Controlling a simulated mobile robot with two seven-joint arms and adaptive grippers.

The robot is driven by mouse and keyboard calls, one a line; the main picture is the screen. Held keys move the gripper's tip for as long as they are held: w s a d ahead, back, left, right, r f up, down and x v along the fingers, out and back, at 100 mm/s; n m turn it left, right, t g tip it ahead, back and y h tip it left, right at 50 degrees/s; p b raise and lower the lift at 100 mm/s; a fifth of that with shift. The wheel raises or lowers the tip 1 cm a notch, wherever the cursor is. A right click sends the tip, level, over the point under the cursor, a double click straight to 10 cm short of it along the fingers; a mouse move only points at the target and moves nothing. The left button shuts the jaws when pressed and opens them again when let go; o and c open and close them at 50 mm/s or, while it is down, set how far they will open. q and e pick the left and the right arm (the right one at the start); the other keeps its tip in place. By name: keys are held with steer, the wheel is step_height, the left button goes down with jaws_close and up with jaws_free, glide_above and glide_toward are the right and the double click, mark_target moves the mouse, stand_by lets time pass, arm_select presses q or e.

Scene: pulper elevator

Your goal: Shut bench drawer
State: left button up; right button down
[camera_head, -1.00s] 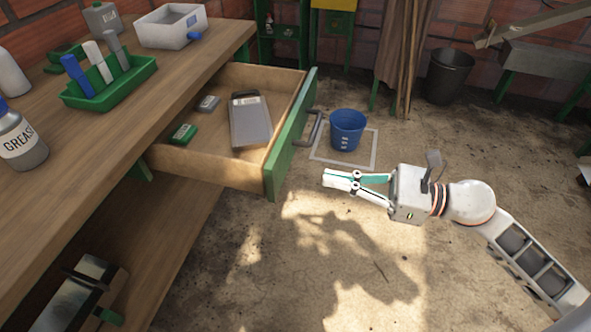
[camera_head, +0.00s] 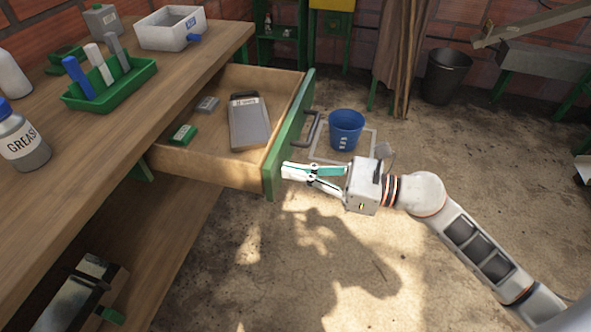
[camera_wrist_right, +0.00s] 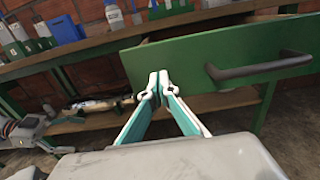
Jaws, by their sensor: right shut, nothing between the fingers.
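The bench drawer (camera_head: 222,172) is pulled far out of the wooden bench. Its green front (camera_head: 288,135) carries a dark bar handle (camera_head: 313,127). Inside lie a grey clipboard-like case (camera_head: 249,122), a small grey box (camera_head: 208,104) and a green box (camera_head: 183,133). My right gripper (camera_head: 284,171) is shut and empty, its tips at the near end of the green front, below and nearer than the handle. In the right wrist view the fingertips (camera_wrist_right: 158,82) are together before the green front (camera_wrist_right: 215,55), left of the handle (camera_wrist_right: 260,68). I cannot tell whether they touch it.
The bench top (camera_head: 120,120) holds a green tray (camera_head: 110,85) of markers, a white bin (camera_head: 171,27) and a grease bottle (camera_head: 22,140). A blue bucket (camera_head: 346,131) stands on the floor beyond the gripper. The floor in front is clear.

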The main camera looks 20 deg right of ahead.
mark_target(280, 166)
steer(key=x, duration=0.4)
steer(key=p+x, duration=0.1)
steer(key=x, duration=0.1)
steer(key=shift+r, duration=0.35)
steer(key=p+x, duration=0.1)
steer(key=x, duration=0.8)
steer(key=shift+w+a+f, duration=0.15)
steer(key=x, duration=0.8)
steer(key=shift+a+f+b, duration=0.1)
steer(key=shift+f+b, duration=0.2)
steer(key=shift+f, duration=0.05)
steer(key=x, duration=0.3)
steer(key=shift+w+a, duration=0.25)
steer(key=shift+w+a+b, duration=0.3)
steer(key=shift+w+a, duration=0.05)
steer(key=shift+a, duration=0.15)
arm_select(q)
steer(key=shift+w+a+r, duration=0.1)
steer(key=shift+a+r, duration=0.1)
arm_select(e)
steer(key=shift+r, duration=0.2)
arm_select(q)
steer(key=shift+a+f, duration=0.1)
steer(key=shift+f, duration=0.05)
steer(key=shift+s+f, duration=0.1)
steer(key=shift+s, duration=0.1)
